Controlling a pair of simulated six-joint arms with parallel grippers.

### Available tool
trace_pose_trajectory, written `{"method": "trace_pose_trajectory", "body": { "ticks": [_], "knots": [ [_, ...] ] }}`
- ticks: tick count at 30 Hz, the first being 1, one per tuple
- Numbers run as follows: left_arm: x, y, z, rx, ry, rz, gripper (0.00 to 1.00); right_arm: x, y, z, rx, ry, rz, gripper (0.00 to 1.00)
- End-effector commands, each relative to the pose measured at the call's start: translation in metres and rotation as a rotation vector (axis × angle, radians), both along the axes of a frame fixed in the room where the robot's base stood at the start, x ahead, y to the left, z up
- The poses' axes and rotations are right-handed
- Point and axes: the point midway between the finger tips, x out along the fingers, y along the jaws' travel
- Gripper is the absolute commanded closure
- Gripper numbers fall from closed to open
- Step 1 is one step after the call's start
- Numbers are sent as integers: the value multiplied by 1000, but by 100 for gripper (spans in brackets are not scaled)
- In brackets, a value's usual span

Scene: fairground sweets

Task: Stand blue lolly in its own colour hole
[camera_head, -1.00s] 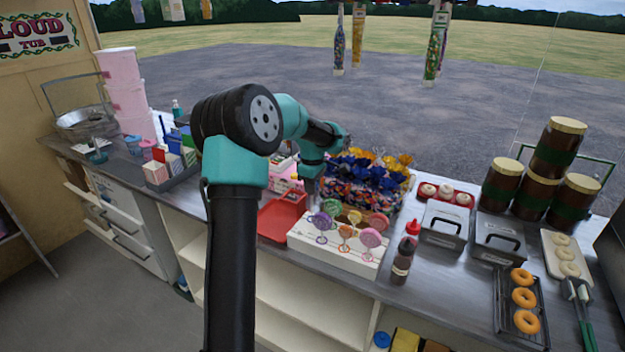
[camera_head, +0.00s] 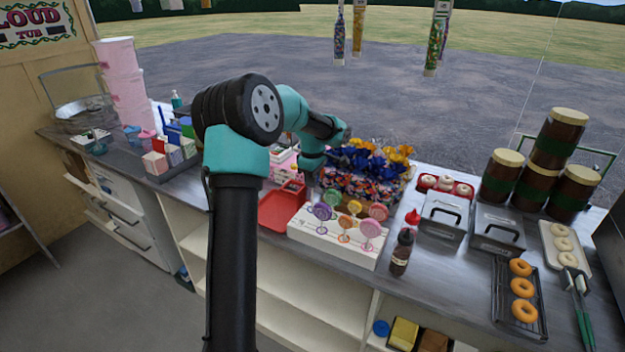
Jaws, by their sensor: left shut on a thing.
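The white lolly stand (camera_head: 312,237) is a block on the counter with several lollies upright in it. I see a purple lolly (camera_head: 322,211), a green lolly (camera_head: 332,197), a yellow lolly (camera_head: 355,206), an orange lolly (camera_head: 345,223) and pink lollies (camera_head: 370,228). My left gripper (camera_head: 312,183) points down just behind the stand's back left edge. It is shut, apparently on the blue lolly, which I cannot make out clearly; the fingertips are small here. The blue hole cannot be made out. My right gripper is not in view.
A red tray (camera_head: 277,214) lies left of the stand. A box of wrapped sweets (camera_head: 360,185) stands behind it. A sauce bottle (camera_head: 402,252) stands close to its right end. Metal lidded tins (camera_head: 443,222) are farther right. My left arm crosses the counter.

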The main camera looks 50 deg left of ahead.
Motion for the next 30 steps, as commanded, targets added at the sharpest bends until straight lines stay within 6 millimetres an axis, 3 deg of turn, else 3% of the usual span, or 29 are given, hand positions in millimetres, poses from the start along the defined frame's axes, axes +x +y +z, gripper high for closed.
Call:
{"method": "trace_pose_trajectory", "body": {
  "ticks": [30],
  "knots": [
    [0,0,-12,-1,2,0,100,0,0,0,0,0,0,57]
  ]
}}
